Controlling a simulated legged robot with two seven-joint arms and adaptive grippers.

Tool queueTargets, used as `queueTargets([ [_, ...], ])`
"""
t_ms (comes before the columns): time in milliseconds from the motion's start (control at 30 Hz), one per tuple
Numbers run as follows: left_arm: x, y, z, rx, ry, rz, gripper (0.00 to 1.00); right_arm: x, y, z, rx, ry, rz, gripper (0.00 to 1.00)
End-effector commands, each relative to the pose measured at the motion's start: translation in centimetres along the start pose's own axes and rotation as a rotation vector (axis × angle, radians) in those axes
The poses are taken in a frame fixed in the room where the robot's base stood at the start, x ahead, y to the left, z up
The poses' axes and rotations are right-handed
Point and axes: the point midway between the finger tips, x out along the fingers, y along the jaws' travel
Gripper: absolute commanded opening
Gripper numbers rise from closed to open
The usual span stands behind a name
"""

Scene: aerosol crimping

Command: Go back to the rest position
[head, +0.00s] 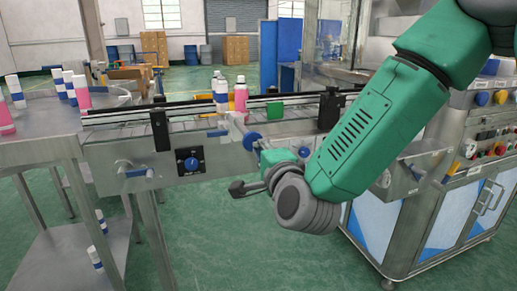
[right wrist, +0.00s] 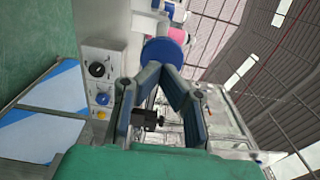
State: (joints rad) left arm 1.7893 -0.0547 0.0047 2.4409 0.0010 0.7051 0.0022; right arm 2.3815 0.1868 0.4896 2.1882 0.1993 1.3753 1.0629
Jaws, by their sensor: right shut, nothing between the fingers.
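My right arm comes in from the right in the head view and reaches down to the conveyor's front side. My right gripper (head: 260,147) is beside a blue round knob (head: 251,141) on the conveyor front, partly hidden by my own wrist. In the right wrist view, the fingers of my right gripper (right wrist: 161,72) meet at their tips with nothing between them. The blue knob (right wrist: 163,51) shows just beyond the tips; I cannot tell whether they touch it. My left gripper is not in view.
The conveyor (head: 195,132) carries a pink bottle (head: 240,99) and white-and-blue bottles (head: 221,96) close behind the knob. Green floor is open in front.

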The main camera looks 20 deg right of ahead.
Motion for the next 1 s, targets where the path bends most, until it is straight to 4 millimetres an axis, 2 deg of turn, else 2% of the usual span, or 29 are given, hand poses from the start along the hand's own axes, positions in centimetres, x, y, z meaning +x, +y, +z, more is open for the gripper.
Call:
queueTargets([
  [267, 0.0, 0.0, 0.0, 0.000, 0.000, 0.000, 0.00, 0.0, 0.1, 0.0, -0.003, -0.001, 0.003, 0.00],
  [367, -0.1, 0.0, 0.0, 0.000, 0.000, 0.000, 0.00, -0.3, 1.8, 0.0, -0.044, -0.012, 0.041, 0.00],
  [467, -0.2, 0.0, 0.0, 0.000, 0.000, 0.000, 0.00, -1.3, 6.2, -0.1, -0.156, -0.050, 0.143, 0.00],
  [567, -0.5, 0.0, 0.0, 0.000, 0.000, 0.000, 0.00, -3.7, 12.7, -0.4, -0.332, -0.125, 0.299, 0.00],
  [600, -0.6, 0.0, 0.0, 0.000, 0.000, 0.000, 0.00, -5.1, 15.5, -0.7, -0.408, -0.165, 0.369, 0.00],
  [667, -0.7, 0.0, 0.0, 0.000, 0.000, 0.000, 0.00, -7.5, 19.5, -1.2, -0.522, -0.232, 0.469, 0.00],
  [700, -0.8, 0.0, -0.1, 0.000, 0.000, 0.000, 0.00, -9.3, 22.0, -1.6, -0.596, -0.283, 0.535, 0.00],
  [767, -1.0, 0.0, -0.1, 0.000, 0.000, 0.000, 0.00, -12.2, 25.5, -2.3, -0.702, -0.365, 0.632, 0.00],
  [800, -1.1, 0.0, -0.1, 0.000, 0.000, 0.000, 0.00, -14.4, 27.7, -2.9, -0.769, -0.426, 0.695, 0.00],
  [867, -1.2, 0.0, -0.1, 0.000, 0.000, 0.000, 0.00, -17.9, 30.6, -3.8, -0.868, -0.525, 0.787, 0.00],
  [900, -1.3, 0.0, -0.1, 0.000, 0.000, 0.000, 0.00, -20.3, 32.3, -4.5, -0.929, -0.596, 0.846, 0.00],
  [1000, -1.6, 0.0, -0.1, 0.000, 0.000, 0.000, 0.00, -26.4, 35.6, -6.3, -1.061, -0.780, 0.976, 0.00],
])
